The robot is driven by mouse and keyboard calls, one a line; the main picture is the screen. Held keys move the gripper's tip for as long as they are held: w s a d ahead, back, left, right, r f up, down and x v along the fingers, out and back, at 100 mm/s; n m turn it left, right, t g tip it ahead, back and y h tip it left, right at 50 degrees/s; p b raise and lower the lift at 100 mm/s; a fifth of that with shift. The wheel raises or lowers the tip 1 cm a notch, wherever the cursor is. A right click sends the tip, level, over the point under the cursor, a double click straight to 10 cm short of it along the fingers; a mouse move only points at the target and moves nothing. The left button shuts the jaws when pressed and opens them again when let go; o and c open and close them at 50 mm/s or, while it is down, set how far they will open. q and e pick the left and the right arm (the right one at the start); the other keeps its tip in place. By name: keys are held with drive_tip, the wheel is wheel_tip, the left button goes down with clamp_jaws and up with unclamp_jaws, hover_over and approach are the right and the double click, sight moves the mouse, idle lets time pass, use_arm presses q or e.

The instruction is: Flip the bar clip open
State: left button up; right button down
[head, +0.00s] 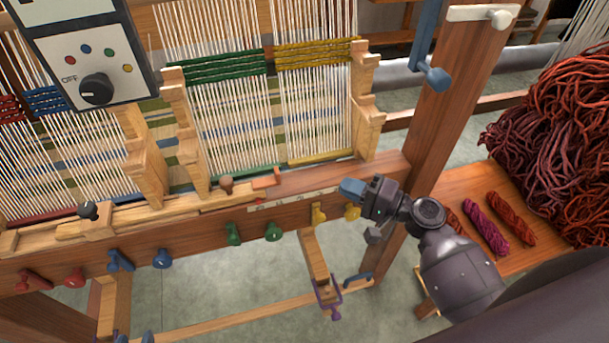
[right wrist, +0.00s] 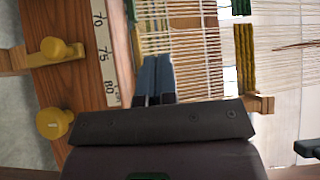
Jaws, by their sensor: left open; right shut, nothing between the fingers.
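I cannot tell for certain which part is the bar clip. A small orange piece (head: 267,181) lies on the loom's front bar, at the end of a thin red strip. A blue lever-like part (head: 437,78) sits on the upright post at upper right. My right gripper (head: 352,190) is at the right end of the front bar, right of the orange piece and apart from it. Its blue fingers also show in the right wrist view (right wrist: 155,78); they are shut and empty, over the bar near the ruler's 80 mark. My left gripper is not in view.
Yellow knobs (head: 319,215) stick out of the front bar (head: 200,228) close to my right gripper. Wooden uprights (head: 362,100) and taut warp threads lie behind. A side bench (head: 470,185) holds wool skeins at right. A control box (head: 92,50) hangs at upper left.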

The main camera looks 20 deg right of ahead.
drive_tip(key=p, duration=0.2)
approach(265, 178)
drive_tip(key=w+d+r, duration=0.1)
drive_tip(key=w, duration=0.1)
drive_tip(key=w+d+r, duration=0.1)
drive_tip(key=w+r, duration=0.1)
drive_tip(key=shift+d+r, duration=0.1)
drive_tip(key=shift+d, duration=0.1)
drive_tip(key=shift+s+a+p, duration=0.1)
drive_tip(key=shift+a+p, duration=0.3)
drive_tip(key=shift+a, duration=1.45)
